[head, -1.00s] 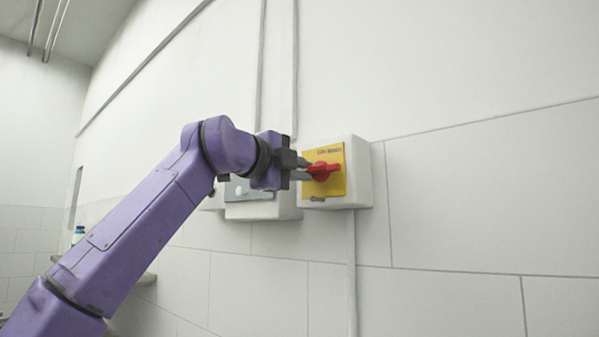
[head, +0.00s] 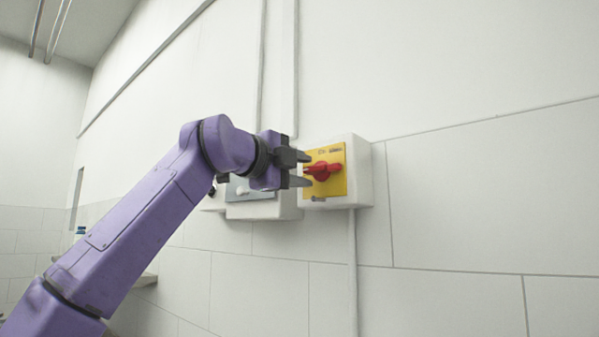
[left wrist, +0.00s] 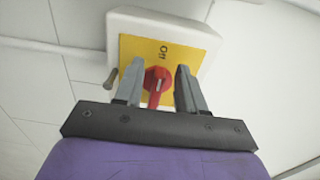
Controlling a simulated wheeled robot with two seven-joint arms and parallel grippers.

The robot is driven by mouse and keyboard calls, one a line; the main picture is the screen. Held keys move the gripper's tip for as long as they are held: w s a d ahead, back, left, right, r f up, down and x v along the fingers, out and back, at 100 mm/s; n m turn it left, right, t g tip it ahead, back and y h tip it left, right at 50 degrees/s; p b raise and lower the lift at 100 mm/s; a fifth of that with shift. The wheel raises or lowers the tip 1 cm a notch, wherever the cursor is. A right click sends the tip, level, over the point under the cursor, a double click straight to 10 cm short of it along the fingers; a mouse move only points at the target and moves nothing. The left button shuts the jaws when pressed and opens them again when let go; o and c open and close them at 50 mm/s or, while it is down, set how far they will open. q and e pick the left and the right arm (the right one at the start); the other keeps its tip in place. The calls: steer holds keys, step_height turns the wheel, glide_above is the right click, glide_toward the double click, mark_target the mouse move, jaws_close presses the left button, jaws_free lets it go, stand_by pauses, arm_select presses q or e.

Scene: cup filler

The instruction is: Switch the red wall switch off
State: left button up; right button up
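The red switch (head: 322,171) is a rotary knob on a yellow plate (head: 337,188), fixed to a white box (head: 364,172) on the wall. In the left wrist view the knob (left wrist: 156,88) has a small white mark, and the word "Off" is printed on the plate (left wrist: 165,48) beyond it. My left gripper (head: 303,170) is at the plate with its fingers spread. In the left wrist view its fingers (left wrist: 159,86) stand on either side of the knob with gaps between. My right gripper is not in view.
A second white box with a grey face (head: 240,190) is beside the switch box, partly behind my left gripper. Thin conduits (head: 296,60) run up the wall, and one (head: 352,270) runs down below the switch box. The wall to the right is clear.

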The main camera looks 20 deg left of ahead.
arm_select(q)
steer(key=b+v, duration=0.4)
steer(key=v, duration=0.6)
steer(key=shift+s+a, duration=0.15)
steer(key=shift+a, duration=0.05)
